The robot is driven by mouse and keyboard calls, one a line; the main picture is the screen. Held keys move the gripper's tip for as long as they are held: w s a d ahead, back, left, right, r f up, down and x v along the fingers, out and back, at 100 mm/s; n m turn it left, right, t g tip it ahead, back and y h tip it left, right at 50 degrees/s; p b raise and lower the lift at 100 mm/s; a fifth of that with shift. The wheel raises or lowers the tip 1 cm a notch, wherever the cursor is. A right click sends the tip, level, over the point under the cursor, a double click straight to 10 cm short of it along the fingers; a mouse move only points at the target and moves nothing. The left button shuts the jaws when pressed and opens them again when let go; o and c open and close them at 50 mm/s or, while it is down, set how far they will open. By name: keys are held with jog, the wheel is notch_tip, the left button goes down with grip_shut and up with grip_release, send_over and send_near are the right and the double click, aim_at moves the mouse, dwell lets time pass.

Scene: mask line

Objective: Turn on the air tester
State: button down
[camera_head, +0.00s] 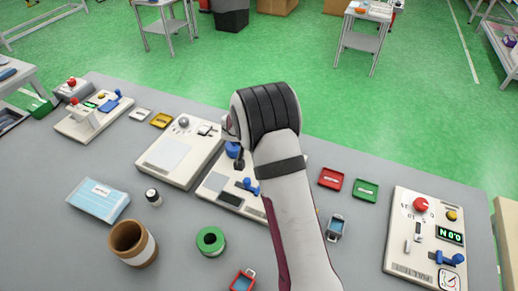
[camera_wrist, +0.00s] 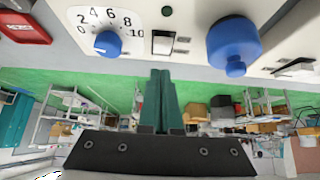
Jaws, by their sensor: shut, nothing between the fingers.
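A pale control panel (camera_head: 213,190), which I take to be the air tester, lies mid-table, partly hidden behind my arm. It has a dark display (camera_head: 230,199) and blue parts. In the wrist view, a panel (camera_wrist: 200,15) fills the top, with a blue dial (camera_wrist: 108,43) on a 0–10 scale, a black-and-white rocker switch (camera_wrist: 163,43), a small green dot (camera_wrist: 168,11) and a large blue knob (camera_wrist: 233,47). My gripper (camera_wrist: 160,75) is shut and empty, its dark green fingers together below the switch in the picture, apparently apart from it. Its fingertips are not clear in the head view.
A second pale panel (camera_head: 170,158) stands to the left. A panel with a red knob and lit display (camera_head: 449,235) stands at right. Red (camera_head: 331,179) and green trays (camera_head: 365,190) lie between. A brown cup (camera_head: 133,243), green roll (camera_head: 211,241) and blue pack (camera_head: 98,199) occupy the front left.

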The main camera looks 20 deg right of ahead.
jog(key=shift+s+a+f, duration=0.1)
jog(key=shift+f, duration=0.6)
jog(key=shift+s+a+f, duration=0.1)
jog(key=shift+f, duration=0.6)
jog(key=shift+s+a+f, duration=0.1)
jog(key=shift+f, duration=0.35)
jog(key=shift+r, duration=0.1)
jog(key=shift+r, duration=0.75)
